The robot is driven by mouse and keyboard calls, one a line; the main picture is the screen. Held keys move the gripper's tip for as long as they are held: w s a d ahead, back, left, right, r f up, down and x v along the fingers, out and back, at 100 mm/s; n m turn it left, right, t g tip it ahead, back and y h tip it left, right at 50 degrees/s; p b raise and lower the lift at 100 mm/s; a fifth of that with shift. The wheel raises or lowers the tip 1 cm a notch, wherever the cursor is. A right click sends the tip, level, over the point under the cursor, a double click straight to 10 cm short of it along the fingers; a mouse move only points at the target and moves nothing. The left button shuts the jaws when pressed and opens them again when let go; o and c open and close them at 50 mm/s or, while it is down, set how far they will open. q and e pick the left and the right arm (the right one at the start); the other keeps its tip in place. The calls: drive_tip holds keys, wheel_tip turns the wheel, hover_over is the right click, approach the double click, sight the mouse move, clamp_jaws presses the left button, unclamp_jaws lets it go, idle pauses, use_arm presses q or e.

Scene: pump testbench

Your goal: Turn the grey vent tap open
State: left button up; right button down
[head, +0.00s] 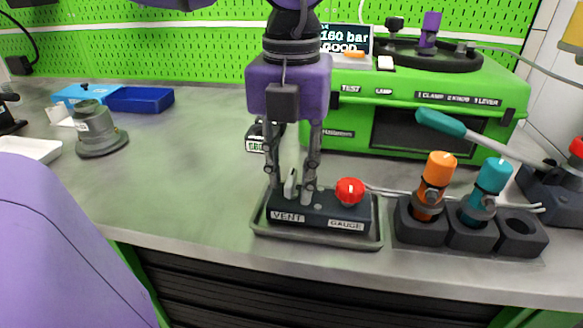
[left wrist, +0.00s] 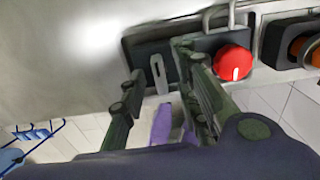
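The grey vent tap (head: 290,184) is a small flat lever on the dark block labelled VENT and GAUGE (head: 320,212). It also shows in the left wrist view (left wrist: 158,74), where it lies nearly upright in the picture. My left gripper (head: 291,190) reaches down over the block from above, fingers on either side of the tap. In the left wrist view the left gripper (left wrist: 155,75) is open, with visible gaps between the fingers and the tap. I cannot tell whether either finger touches the block. My right gripper is not in view.
A red knob (head: 350,191) sits close to the right finger. Right of it stand an orange-handled tool (head: 437,176) and a teal one (head: 488,184) in black holders. The green test bench (head: 440,90) with a teal-handled lever (head: 441,122) stands behind.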

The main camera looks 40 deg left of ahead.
sight(292, 177)
use_arm(q)
wheel_tip(292, 177, up, 12)
idle(0.6)
idle(0.5)
